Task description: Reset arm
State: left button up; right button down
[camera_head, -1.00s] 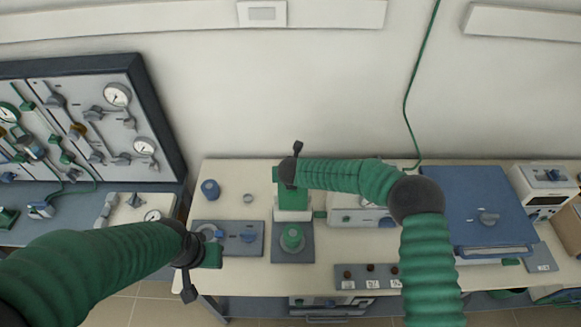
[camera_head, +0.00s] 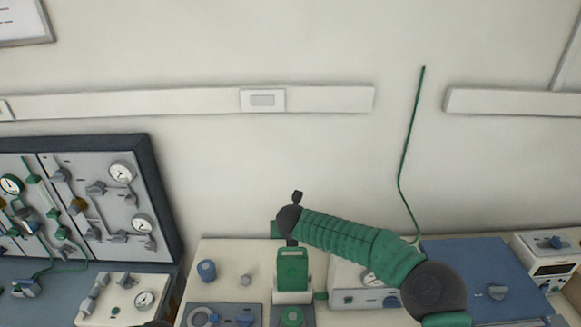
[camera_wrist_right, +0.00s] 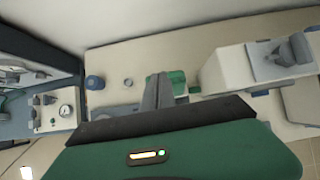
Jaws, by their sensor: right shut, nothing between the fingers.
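My right arm reaches in from the lower right in the head view, and its dark wrist and gripper (camera_head: 291,240) are above the back of the bench, over a green-and-white device (camera_head: 292,268). In the right wrist view the grey fingers of my right gripper (camera_wrist_right: 158,92) are together with nothing between them, in front of the green part of the device (camera_wrist_right: 178,82). Whether they touch it cannot be told. My left gripper is out of view; only a dark bit of the left arm shows at the bottom edge of the head view.
The cream bench (camera_head: 222,252) holds a blue cup (camera_head: 206,270), a small grey ring (camera_head: 245,280), a white instrument (camera_head: 350,280) and a large blue box (camera_head: 475,270). A gauge panel (camera_head: 95,205) stands at left. A green cable (camera_head: 405,150) hangs on the wall. The air above is clear.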

jog(key=s+d+f+n+g+b, duration=0.1)
jog(key=s+d+f+n+b, duration=0.3)
jog(key=s+n, duration=0.8)
jog(key=s+d+f+n+g+b, duration=0.2)
jog(key=s+d+f+n+b, duration=0.3)
jog(key=s+n, duration=0.6)
jog(key=s+d+f+n+g+b, duration=0.1)
jog(key=s+d+f+n+b, duration=0.3)
jog(key=s+d+f+n, duration=0.4)
jog(key=s+d+n, duration=0.1)
jog(key=s+n, duration=0.3)
jog(key=s, duration=0.1)
jog(key=shift+d+n+g, duration=0.2)
jog(key=shift+n+g, duration=0.1)
jog(key=shift+w+d, duration=0.1)
jog(key=shift+d, duration=0.25)
jog(key=shift+a, duration=0.25)
